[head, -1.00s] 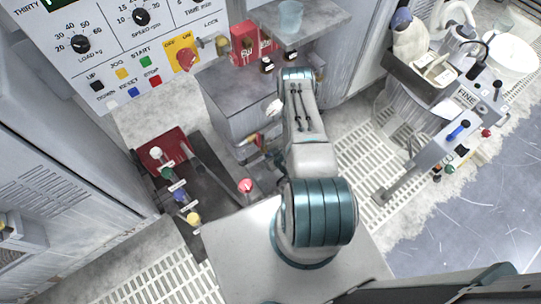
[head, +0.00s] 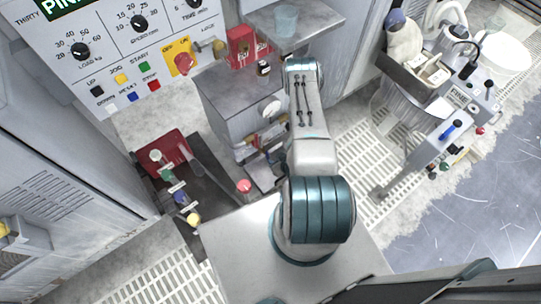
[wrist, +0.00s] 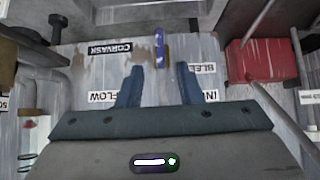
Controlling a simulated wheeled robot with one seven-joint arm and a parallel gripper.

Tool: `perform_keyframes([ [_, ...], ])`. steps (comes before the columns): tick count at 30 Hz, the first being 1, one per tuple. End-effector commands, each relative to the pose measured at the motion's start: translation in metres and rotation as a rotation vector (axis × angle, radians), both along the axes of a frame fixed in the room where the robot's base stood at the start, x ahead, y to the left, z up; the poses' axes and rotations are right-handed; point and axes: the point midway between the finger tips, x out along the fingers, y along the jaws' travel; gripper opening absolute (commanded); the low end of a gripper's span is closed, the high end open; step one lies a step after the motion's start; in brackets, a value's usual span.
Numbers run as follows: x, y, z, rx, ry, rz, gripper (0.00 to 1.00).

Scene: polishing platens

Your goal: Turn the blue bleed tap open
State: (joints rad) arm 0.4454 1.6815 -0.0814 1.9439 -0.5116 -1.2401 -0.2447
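The blue tap lever (wrist: 161,45) stands upright in the picture in the wrist view, top centre, on a worn grey panel. A partly hidden label beginning "BLEE" (wrist: 203,68) is to its lower right. My gripper (wrist: 159,82) is open with nothing between its two blue fingers. The lever shows just beyond the fingertips, roughly centred between them; I cannot tell the exact distance. In the head view my arm hides the gripper, and I cannot make out this lever there.
A red box (wrist: 262,60) and a grey rod (wrist: 300,60) are close on the right in the wrist view. A "CORVASH" label (wrist: 110,48) is left of the lever. In the head view, several coloured knobs stand on a dark stand (head: 205,185) left of my arm.

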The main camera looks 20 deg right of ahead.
Motion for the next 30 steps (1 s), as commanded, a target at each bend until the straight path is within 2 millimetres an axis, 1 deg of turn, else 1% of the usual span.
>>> perform_keyframes([
  [1, -0.008, -0.002, 0.011, 0.0, 0.003, -0.002, 0.33],
  [3, -0.018, -0.003, 0.02, 0.0, 0.002, -0.001, 0.33],
  [6, -0.029, -0.005, 0.03, 0.0, 0.002, -0.001, 0.33],
  [9, -0.035, -0.006, 0.037, -0.001, 0.0, -0.001, 0.33],
  [14, -0.039, -0.007, 0.04, 0.0, 0.0, 0.001, 0.33],
  [30, -0.039, -0.007, 0.04, 0.0, 0.0, 0.001, 0.33],
])
